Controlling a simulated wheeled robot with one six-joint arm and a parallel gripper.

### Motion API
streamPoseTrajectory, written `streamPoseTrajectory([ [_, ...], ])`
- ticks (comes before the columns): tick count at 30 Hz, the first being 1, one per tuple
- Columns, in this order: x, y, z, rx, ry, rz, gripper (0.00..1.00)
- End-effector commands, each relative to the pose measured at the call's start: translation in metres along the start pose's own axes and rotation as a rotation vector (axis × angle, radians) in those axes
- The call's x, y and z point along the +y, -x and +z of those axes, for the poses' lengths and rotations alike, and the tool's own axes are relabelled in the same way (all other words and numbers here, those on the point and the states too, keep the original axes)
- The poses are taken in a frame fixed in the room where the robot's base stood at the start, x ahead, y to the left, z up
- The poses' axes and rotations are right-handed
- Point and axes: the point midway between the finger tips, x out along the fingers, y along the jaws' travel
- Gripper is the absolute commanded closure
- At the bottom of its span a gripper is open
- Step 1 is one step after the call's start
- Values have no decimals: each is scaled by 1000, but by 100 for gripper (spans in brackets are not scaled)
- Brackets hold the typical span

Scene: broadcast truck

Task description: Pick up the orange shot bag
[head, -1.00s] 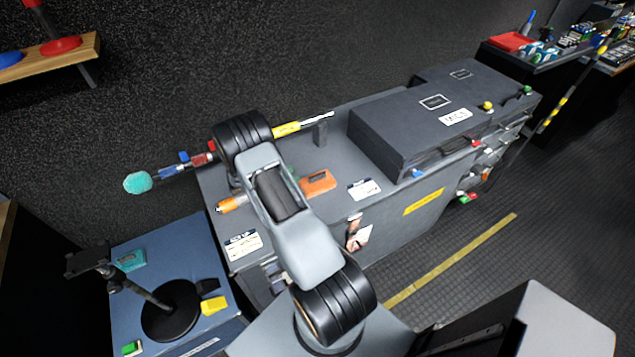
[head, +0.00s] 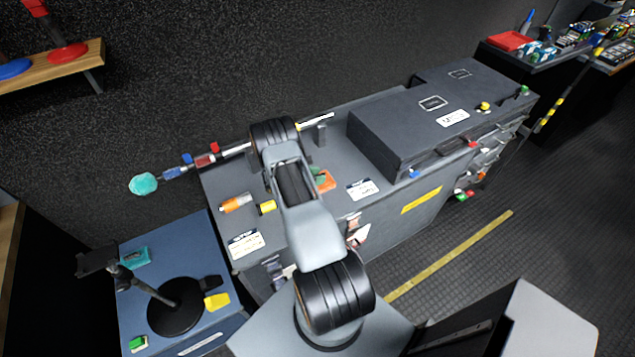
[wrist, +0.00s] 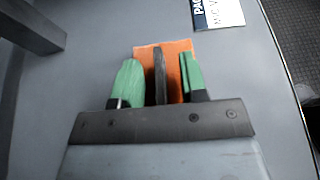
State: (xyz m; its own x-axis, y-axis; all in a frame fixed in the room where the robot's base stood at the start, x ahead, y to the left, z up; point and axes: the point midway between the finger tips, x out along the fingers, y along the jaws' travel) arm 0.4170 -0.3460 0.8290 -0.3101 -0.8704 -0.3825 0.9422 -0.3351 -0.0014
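The orange shot bag (head: 328,184) lies on the grey worktop, partly hidden behind my arm in the head view. In the wrist view the bag (wrist: 147,54) lies beneath my gripper (wrist: 158,78), with a dark upright strip, perhaps its strap, along its middle. My gripper's two green fingers are apart, one on each side of this strip, with gaps between. I cannot tell how far the fingertips are above the bag. The head view shows only a little green of the gripper beside the bag.
A large dark case (head: 400,130) stands right of the bag. A white card (head: 362,189) lies beside it. An orange roll (head: 237,203) and a yellow item (head: 267,207) lie to the left.

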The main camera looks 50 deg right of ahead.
Motion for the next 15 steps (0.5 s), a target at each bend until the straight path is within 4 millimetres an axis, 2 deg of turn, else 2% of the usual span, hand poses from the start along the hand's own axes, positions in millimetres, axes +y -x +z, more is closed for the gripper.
streamPoseTrajectory([
  [7,0,-2,0,0,-1,0,61],
  [15,0,-2,0,0,-1,0,86],
])
